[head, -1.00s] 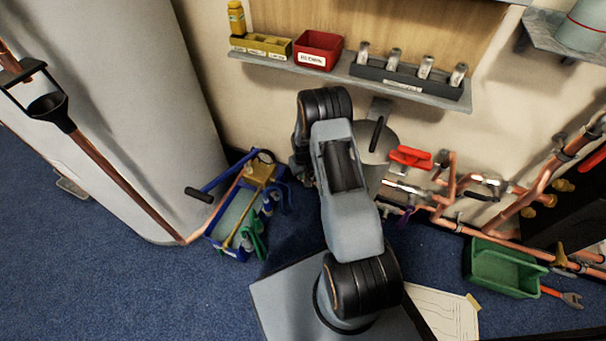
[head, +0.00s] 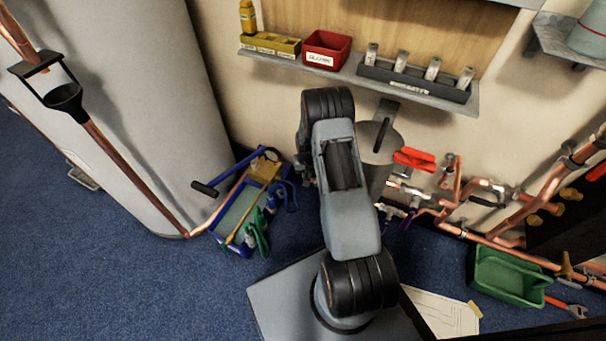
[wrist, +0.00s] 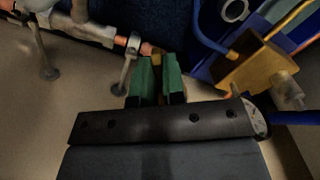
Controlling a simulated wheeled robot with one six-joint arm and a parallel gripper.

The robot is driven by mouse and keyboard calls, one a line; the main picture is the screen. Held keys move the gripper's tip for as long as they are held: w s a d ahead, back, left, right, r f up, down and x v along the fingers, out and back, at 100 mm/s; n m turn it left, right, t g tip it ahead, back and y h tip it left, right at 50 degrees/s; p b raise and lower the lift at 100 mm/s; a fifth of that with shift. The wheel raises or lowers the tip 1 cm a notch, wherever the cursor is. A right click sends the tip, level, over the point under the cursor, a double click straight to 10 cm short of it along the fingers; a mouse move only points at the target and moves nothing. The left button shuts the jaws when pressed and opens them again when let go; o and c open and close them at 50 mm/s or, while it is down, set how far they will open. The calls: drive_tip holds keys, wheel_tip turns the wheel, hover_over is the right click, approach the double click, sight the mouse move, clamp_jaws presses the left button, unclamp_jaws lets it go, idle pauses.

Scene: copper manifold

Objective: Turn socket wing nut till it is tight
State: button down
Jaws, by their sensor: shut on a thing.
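My gripper (wrist: 159,66) shows in the wrist view as two green fingers closed around a small brass-coloured piece (wrist: 157,58), which looks like the socket wing nut. The fingers hide most of it, so its wing angle and tightness cannot be told. It sits in line with the end of a pipe run with a pale metal fitting (wrist: 132,46) just to the left. In the head view my own arm hides the gripper and the nut.
A blue tool caddy (head: 240,215) stands on the carpet, left of my arm. A shelf (head: 440,100) with bins is above. Copper pipes with a red handle (head: 415,160) and a green crate (head: 508,275) are at right. A white cylinder (head: 140,110) stands at left.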

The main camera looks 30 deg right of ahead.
drive_tip(key=shift+a, duration=0.1)
drive_tip(key=c, duration=1.2)
unclamp_jaws()
drive_tip(key=shift+r, duration=0.1)
wheel_tip(320, 180, up, 14)
drive_tip(key=p, duration=0.5)
drive_tip(key=shift+f, duration=0.2)
